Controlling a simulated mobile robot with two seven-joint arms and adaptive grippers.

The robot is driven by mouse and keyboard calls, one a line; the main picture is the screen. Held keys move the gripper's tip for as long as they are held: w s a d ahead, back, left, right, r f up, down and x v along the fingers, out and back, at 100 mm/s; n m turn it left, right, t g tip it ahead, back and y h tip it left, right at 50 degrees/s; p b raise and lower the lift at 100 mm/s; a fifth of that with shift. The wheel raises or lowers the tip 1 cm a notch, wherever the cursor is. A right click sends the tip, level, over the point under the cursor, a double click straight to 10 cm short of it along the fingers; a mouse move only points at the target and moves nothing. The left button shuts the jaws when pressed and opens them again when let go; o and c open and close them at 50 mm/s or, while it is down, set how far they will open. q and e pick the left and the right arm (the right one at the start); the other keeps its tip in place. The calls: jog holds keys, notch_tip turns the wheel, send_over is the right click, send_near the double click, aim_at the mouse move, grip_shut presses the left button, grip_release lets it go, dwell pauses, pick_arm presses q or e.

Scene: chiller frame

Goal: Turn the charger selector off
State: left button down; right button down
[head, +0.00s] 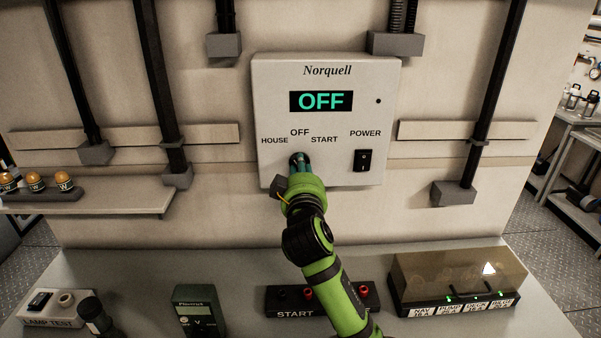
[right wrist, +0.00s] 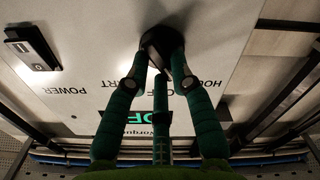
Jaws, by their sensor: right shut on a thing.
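The charger panel (head: 327,120) is a pale box marked Norquell on the wall. Its display (head: 321,101) reads OFF in green. The selector knob (head: 295,157) is dark and sits under the labels HOUSE, OFF and START. My right gripper (head: 301,167) is at the knob and hides most of it. In the right wrist view, which shows the panel upside down, its fingers are closed around the dark knob (right wrist: 158,42). The exact direction of the knob's pointer is hard to tell. My left gripper is not in view.
A black power rocker switch (head: 363,160) is right of the knob. Below lie a bench with a lamp test box (head: 50,308), a green meter (head: 199,312), a START box (head: 285,300) and a covered switch box (head: 455,280). A shelf at left holds orange-topped jars (head: 34,181).

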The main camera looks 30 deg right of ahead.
jog(key=shift+d+f+m+b, duration=0.1)
jog(key=shift+m+b, duration=0.75)
jog(key=shift+m, duration=2.15)
jog(key=shift+s+m, duration=0.1)
jog(key=shift+m, duration=0.2)
jog(key=c, duration=1.1)
grip_release()
jog(key=shift+o, duration=0.2)
